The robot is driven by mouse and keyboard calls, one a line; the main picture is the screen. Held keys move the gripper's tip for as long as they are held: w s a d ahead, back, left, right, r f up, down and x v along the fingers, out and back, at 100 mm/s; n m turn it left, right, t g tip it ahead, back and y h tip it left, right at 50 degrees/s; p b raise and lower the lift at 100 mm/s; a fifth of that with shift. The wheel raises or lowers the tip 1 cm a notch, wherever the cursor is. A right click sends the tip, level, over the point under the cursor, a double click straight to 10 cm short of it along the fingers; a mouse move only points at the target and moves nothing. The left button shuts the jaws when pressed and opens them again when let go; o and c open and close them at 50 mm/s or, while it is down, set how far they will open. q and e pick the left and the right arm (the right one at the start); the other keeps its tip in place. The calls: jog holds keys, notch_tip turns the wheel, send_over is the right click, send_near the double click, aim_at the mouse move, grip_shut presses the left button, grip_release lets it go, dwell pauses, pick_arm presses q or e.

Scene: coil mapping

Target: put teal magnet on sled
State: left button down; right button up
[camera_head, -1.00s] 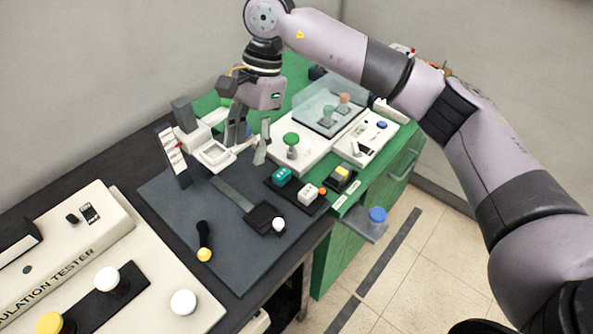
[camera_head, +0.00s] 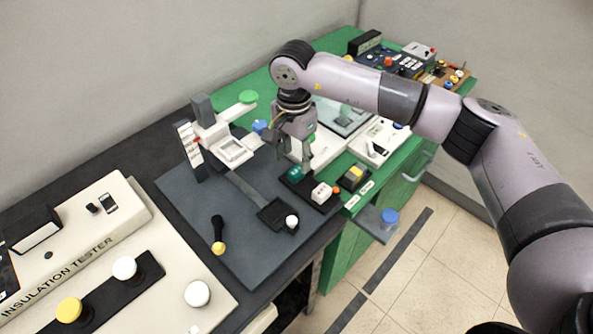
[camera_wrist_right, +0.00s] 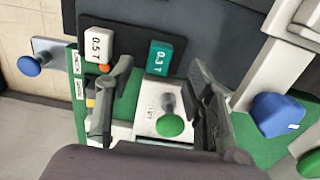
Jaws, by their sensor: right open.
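The teal magnet (camera_head: 295,173) is a small block on a black tray (camera_head: 328,205). In the right wrist view the teal magnet (camera_wrist_right: 159,57) carries the label 0.3 T. My right gripper (camera_head: 294,159) is just above and behind it, open and empty. In the right wrist view the teal magnet shows between and beyond the fingertips of my right gripper (camera_wrist_right: 162,72). What looks like the sled, a dark square carriage (camera_head: 274,213) with a white knob, sits at the near end of a grey track on the dark plate. My left gripper is not in view.
A white magnet (camera_head: 321,193) marked 0.5 T shares the tray, close to the teal one. A white frame fixture (camera_head: 233,150) stands at the track's far end. A green knob (camera_wrist_right: 170,125) is near my right fingers. The insulation tester (camera_head: 75,240) fills the left front.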

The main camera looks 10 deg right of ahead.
aim_at(296, 170)
jog(key=f, duration=0.1)
jog(key=f+p, duration=0.1)
jog(key=f, duration=0.1)
jog(key=f+p, duration=0.1)
jog(key=f, duration=0.1)
jog(key=shift+w+d, duration=0.2)
jog(key=shift+d, duration=0.1)
jog(key=shift+f, duration=0.2)
jog(key=shift+c, duration=0.4)
grip_shut()
